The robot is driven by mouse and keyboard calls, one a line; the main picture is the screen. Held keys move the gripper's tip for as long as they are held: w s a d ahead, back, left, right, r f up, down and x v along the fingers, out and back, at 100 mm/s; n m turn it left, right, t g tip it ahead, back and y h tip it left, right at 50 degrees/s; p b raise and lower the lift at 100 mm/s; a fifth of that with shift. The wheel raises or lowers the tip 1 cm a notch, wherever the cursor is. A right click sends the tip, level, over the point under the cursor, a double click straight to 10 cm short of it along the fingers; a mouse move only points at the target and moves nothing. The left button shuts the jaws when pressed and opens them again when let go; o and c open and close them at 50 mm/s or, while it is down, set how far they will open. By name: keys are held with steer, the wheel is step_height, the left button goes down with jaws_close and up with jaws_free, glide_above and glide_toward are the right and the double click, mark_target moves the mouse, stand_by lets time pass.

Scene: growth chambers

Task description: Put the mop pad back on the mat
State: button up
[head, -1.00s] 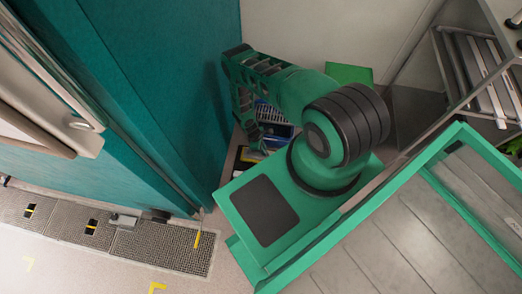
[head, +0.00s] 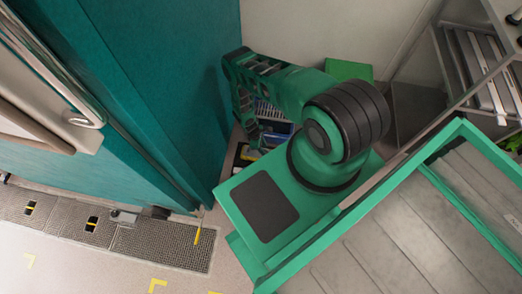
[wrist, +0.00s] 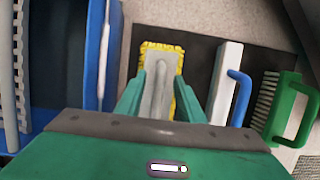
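The mop pad (wrist: 176,60) has a yellow fringe and a grey backing with a pale raised handle. In the wrist view it lies over the left part of the dark mat (wrist: 200,60); whether it rests flat on it I cannot tell. My gripper (wrist: 161,80) has its two green fingers apart, one on each side of the pad's handle. Yellow fringe shows between the handle and the right finger. The pad's near end is hidden by my gripper.
On the mat, right of the pad, are a white tool with a blue handle (wrist: 238,90) and a green brush (wrist: 290,105). A blue bin (wrist: 95,50) stands close on the left. A teal wall (head: 150,90) is left of my arm.

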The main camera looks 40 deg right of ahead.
steer(key=v, duration=1)
steer(key=shift+r, duration=0.35)
steer(key=shift+a, duration=0.1)
